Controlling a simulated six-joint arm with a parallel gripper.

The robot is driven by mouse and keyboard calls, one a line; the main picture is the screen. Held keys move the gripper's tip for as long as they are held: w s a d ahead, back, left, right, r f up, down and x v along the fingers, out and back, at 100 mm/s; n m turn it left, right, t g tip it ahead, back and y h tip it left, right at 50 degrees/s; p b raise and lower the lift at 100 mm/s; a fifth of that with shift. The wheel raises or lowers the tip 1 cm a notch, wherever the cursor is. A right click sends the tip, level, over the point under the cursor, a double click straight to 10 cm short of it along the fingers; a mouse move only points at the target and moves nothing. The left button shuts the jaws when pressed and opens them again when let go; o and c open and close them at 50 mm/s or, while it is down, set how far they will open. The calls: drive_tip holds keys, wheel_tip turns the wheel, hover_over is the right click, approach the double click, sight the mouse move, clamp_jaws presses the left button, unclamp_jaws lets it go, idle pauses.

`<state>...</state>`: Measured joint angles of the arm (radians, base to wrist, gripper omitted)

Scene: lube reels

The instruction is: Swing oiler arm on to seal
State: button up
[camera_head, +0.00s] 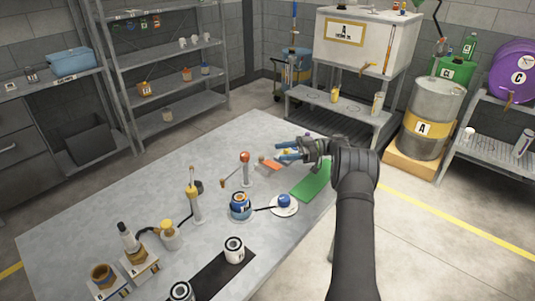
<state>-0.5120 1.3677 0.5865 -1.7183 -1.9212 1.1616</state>
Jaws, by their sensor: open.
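My gripper (283,151) is open above the far right part of the grey table, its two blue-tipped fingers pointing left. A small yellowish thing shows between or behind the fingers; I cannot tell if they touch it. Left of my gripper stands a post with an orange-red top (245,170), with a brown-ended arm (224,184) at its left. A yellow-topped post (195,207) with a raised knob stands further left. I cannot tell which is the oiler arm. A blue jar (240,208) has a dark arm reaching to a blue piece (284,201) on a white dish. I cannot identify the seal.
A green mat (313,183) and an orange block (269,166) lie near my gripper. A yellow-capped bottle (168,236), a white can (234,251) and a dark mat (211,279) are nearer. The table's left back is clear. Shelves (160,50) stand behind.

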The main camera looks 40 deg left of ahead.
drive_tip(key=shift+v, duration=1.4)
